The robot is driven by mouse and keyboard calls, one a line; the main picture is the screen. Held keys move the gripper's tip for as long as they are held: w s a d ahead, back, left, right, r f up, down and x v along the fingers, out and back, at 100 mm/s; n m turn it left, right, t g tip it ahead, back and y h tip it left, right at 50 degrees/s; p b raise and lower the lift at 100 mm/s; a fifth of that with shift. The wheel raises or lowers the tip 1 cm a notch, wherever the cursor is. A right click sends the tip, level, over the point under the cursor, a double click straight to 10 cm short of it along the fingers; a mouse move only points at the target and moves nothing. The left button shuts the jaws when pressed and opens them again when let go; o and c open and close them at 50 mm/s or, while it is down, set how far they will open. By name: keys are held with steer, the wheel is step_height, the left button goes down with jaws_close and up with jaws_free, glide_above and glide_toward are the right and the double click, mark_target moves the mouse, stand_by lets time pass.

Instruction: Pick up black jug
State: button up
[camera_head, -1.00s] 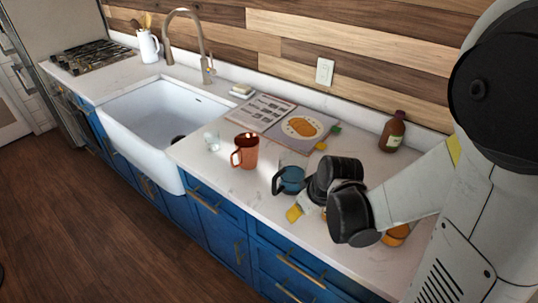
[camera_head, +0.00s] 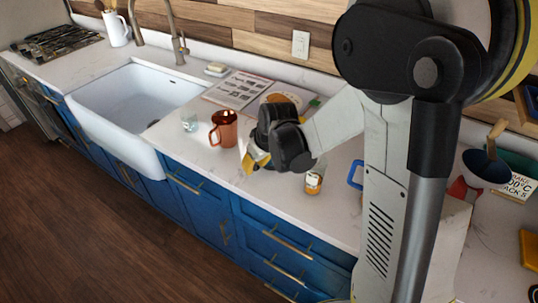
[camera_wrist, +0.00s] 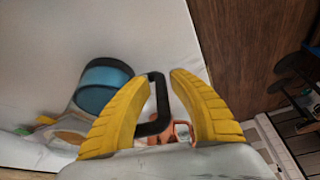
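The jug has a clear body with a blue band (camera_wrist: 101,88) and a black handle (camera_wrist: 161,92), seen in the wrist view. In the head view the arm's wrist hides it. My gripper's yellow fingers (camera_wrist: 161,76) are open in the wrist view, one on each side of the black handle. The handle shows between them, with gaps and no clear contact. In the head view, my gripper (camera_head: 254,161) is low over the counter, right of the orange mug (camera_head: 223,129).
A clear glass (camera_head: 189,120) stands left of the mug, near the sink (camera_head: 135,95). An open book (camera_head: 232,90) lies behind. A small amber jar (camera_head: 314,181) and a blue-handled item (camera_head: 355,175) are to the right. The counter's front edge is close.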

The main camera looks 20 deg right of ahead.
jaws_close()
steer(key=shift+r, duration=0.2)
